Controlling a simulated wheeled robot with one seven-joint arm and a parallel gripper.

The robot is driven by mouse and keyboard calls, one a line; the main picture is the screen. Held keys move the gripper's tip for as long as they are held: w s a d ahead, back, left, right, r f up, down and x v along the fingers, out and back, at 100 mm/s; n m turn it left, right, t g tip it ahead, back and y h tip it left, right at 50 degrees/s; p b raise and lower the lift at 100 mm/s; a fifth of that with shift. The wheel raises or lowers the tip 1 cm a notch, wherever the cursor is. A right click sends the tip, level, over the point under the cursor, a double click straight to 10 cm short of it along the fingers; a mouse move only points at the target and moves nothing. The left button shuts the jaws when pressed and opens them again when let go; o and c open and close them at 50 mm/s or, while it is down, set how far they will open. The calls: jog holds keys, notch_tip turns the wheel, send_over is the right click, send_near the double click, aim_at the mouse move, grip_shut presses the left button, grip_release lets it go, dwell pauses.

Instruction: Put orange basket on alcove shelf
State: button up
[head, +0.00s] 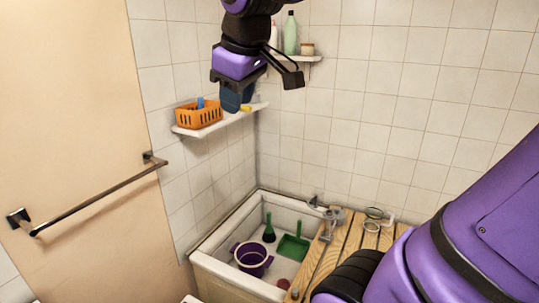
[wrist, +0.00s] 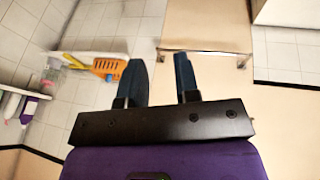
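The orange basket (head: 198,117) sits upright on a white shelf (head: 219,123) on the left wall, near the shelf's left end, with something blue in it. In the wrist view the basket (wrist: 108,69) shows just left of my fingers. My gripper (head: 236,96) is near that shelf, to the right of the basket in the head view and apart from it. In the wrist view its two dark blue fingers (wrist: 162,80) are spread with nothing between them. Which shelf is the alcove shelf I cannot tell; a second white shelf (head: 297,58) is on the back wall.
A green bottle (head: 290,34) and a small jar (head: 307,49) stand on the back-wall shelf. A yellow item (head: 246,108) lies on the basket's shelf. A towel rail (head: 100,199) sticks out at left. Below are a basin (head: 222,249) with a purple bucket (head: 252,258) and a slatted wooden board (head: 341,249).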

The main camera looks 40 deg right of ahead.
jog(key=s+a+f+m+y, duration=0.1)
jog(key=s+f+m, duration=0.3)
jog(key=s+f, duration=0.4)
jog(key=shift+s+t, duration=0.3)
jog(key=shift+s, duration=0.7)
jog(key=shift+a, duration=0.1)
